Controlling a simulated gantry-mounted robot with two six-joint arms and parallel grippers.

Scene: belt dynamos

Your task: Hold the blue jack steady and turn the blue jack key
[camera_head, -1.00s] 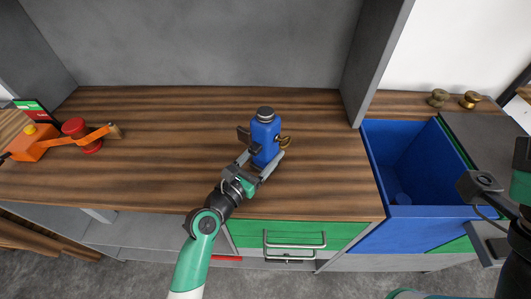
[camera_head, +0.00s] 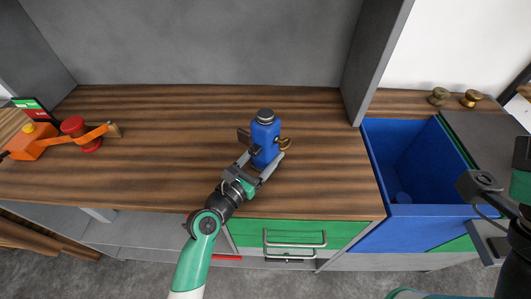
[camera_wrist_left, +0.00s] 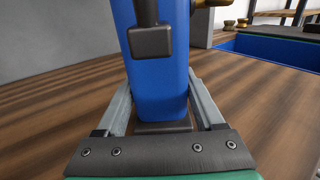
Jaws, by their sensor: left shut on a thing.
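The blue jack (camera_head: 264,148) stands upright on the wooden worktop, with a dark cap on top. My left gripper (camera_head: 265,160) is shut on its lower body, coming from the front. In the left wrist view the blue jack (camera_wrist_left: 160,85) is between the two grey fingers, with a dark block on its near face. A brass key (camera_head: 285,143) sticks out on the jack's right side; only a bit of the brass (camera_wrist_left: 208,3) shows in the left wrist view.
A blue open bin (camera_head: 415,160) is right of the worktop (camera_head: 180,150). Two brass knobs (camera_head: 439,96) (camera_head: 473,98) sit behind it. An orange device with a red drum (camera_head: 75,127) is at the far left. The worktop around the jack is clear.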

